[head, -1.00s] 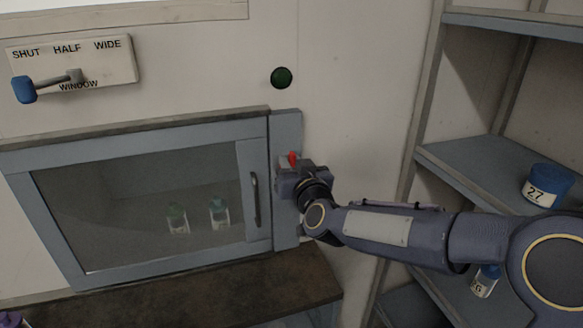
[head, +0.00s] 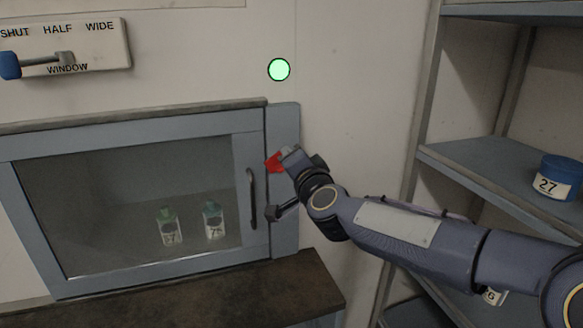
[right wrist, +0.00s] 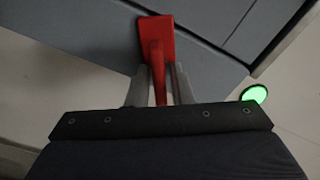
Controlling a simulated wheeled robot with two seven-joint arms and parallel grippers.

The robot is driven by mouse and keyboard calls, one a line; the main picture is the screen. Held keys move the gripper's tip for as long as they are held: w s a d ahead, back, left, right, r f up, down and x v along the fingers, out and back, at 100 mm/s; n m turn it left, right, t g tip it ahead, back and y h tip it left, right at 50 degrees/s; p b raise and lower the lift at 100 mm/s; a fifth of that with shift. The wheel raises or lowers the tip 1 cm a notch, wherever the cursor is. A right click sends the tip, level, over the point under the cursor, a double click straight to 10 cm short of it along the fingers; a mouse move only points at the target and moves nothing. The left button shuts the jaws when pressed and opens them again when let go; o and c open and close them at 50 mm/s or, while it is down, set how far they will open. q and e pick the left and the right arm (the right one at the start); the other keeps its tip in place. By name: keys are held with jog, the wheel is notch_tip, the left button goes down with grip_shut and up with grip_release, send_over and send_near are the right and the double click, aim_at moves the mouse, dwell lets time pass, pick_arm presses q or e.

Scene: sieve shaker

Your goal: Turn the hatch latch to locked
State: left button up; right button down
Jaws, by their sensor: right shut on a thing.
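The red hatch latch (head: 273,163) sits on the grey frame strip at the right side of the glass hatch (head: 251,190). It also shows in the right wrist view (right wrist: 155,45), running down between the fingers. My right gripper (head: 285,158) is shut on the latch and hides part of it in the head view. In the right wrist view its two grey fingers (right wrist: 160,88) stand on either side of the red handle. The hatch is closed, and a round light (head: 279,69) above it glows green. My left gripper is not in view.
Two labelled bottles, one green-topped (head: 169,226) and one teal-topped (head: 213,220), stand behind the glass. A window lever (head: 40,60) is at upper left. Shelves (head: 490,175) with a blue jar (head: 559,177) stand at right. A brown ledge (head: 230,295) lies below the hatch.

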jog(key=m, duration=0.1)
jog(key=m+b, duration=0.1)
jog(key=m, duration=0.1)
jog(key=shift+f+b, duration=0.25)
jog(key=shift+b, duration=0.05)
jog(key=shift+m+b, duration=0.5)
jog(key=shift+m, duration=1)
jog(key=c, duration=1.5)
grip_release()
jog(key=b+v, duration=0.1)
jog(key=v, duration=0.6)
jog(key=shift+s+d+r, duration=0.1)
jog(key=shift+s+d, duration=0.05)
jog(key=shift+s, duration=0.2)
